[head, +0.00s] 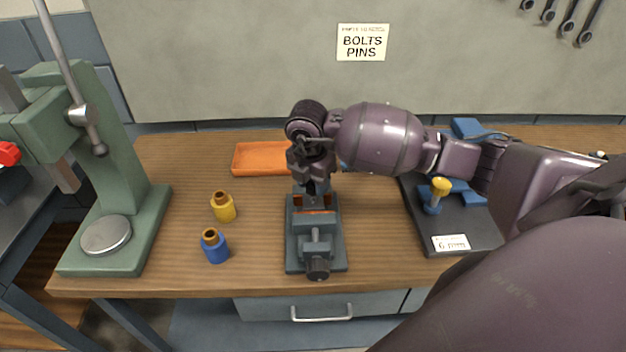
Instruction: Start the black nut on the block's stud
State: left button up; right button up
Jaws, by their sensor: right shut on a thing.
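My right gripper (315,188) points down over the grey vise (316,252) in the middle of the bench. It is shut on a small dark thing, which appears to be the black nut; the dark fingers mostly hide it. An orange-brown strip, perhaps the block (316,212), shows between the vise jaws just below the fingertips. The stud is hidden behind the gripper, so I cannot tell whether the nut touches it. My left gripper is not in view.
An orange tray (262,158) lies behind the vise at left. A yellow cylinder (223,207) and a blue cylinder (214,246) stand left of it. A green press (115,215) stands farther left. A dark mat (455,222) with blue parts and a yellow-topped piece (440,187) lies right.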

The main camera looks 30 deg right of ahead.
jog(key=shift+f, duration=0.25)
dwell(0.8)
jog(key=shift+f+b, duration=0.25)
jog(key=shift+b, duration=0.1)
